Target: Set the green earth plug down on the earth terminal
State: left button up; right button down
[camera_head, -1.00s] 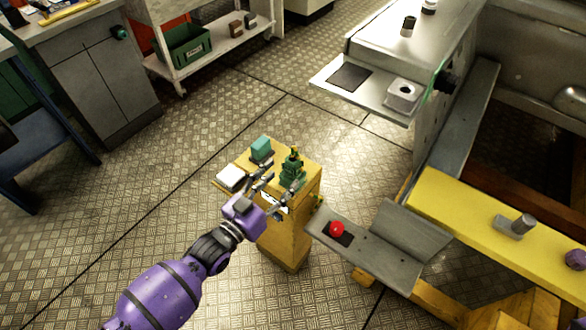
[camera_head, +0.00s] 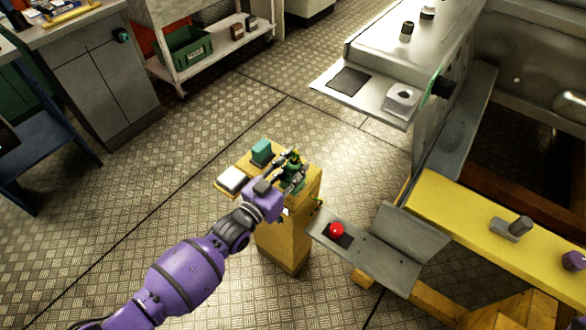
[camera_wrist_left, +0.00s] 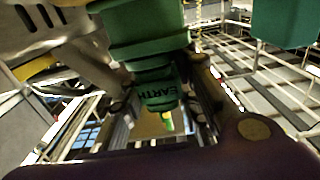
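The green earth plug (camera_head: 291,177) stands on top of a yellow pedestal (camera_head: 283,243). In the left wrist view its stepped green body (camera_wrist_left: 150,45) with the word EARTH fills the upper middle. My left gripper (camera_head: 287,164) is at the plug with its fingers on either side. In the wrist view the fingers look spread, with small gaps beside the narrow part of the plug. A white-grey block with a round hole (camera_head: 402,98) sits on the grey ledge at upper right; I cannot tell for certain whether it is the earth terminal. My right gripper is not in view.
A red button (camera_head: 337,230) is on a grey panel to the right. A yellow beam (camera_head: 470,220) lies beyond. Floor left of the pedestal is clear.

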pick_arm(q)
jog(key=c, duration=0.3)
jog(key=shift+r, duration=0.1)
jog(key=shift+c, duration=0.2)
